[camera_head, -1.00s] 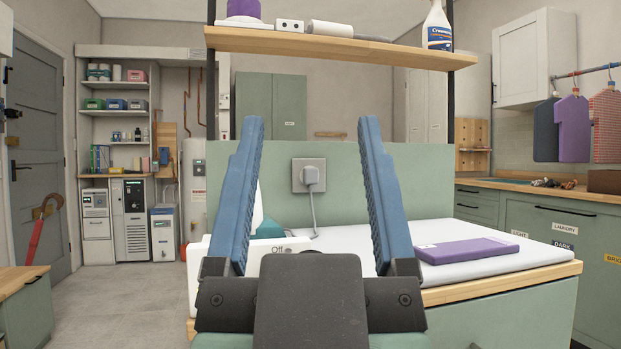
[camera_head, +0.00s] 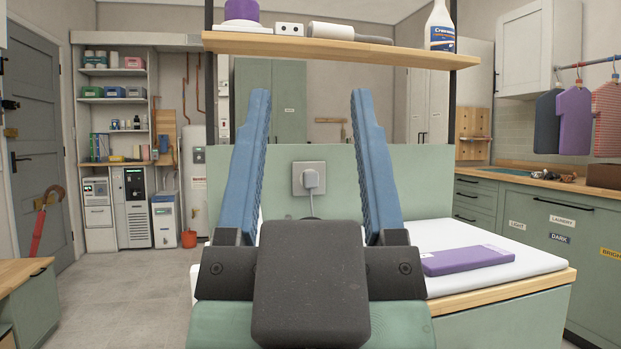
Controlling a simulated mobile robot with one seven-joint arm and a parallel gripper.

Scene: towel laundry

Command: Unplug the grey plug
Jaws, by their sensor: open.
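The grey plug (camera_head: 311,180) sits in a grey wall socket (camera_head: 297,178) on the green back panel behind the white padded surface. Its cord hangs down and is mostly hidden behind my gripper. My gripper (camera_head: 312,125) is open and empty, with its two blue fingers pointing up and forward. In the picture the plug shows between the fingers, beyond them. The fingers do not appear to touch it.
The floor at left is clear.

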